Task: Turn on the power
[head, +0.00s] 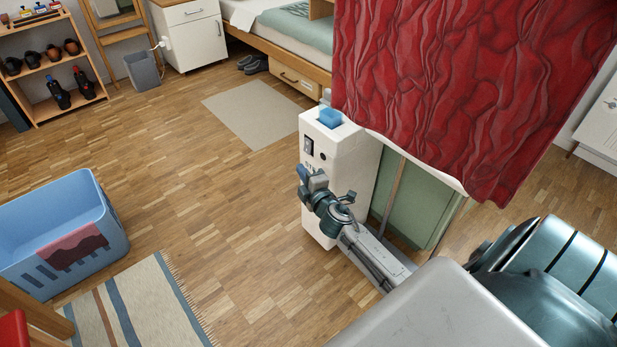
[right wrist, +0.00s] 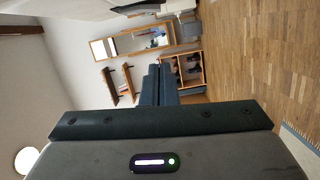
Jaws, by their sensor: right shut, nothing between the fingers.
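A white upright cabinet (head: 341,165) stands in the middle of the head view. Its front face has a dark panel (head: 308,146) that looks like a switch, with a small dark round knob (head: 322,155) beside it and partly hidden lettering below. I cannot tell the switch's position. My right gripper (head: 305,177) is just in front of this face, below the panel in the picture; contact cannot be made out. In the right wrist view its fingers (right wrist: 159,84) are together and empty, and the cabinet is not seen. My left gripper is not in view.
A blue block (head: 330,117) sits on the cabinet top. A blue basket (head: 75,235) and a striped rug (head: 135,305) lie left. Open wood floor (head: 210,190) is between.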

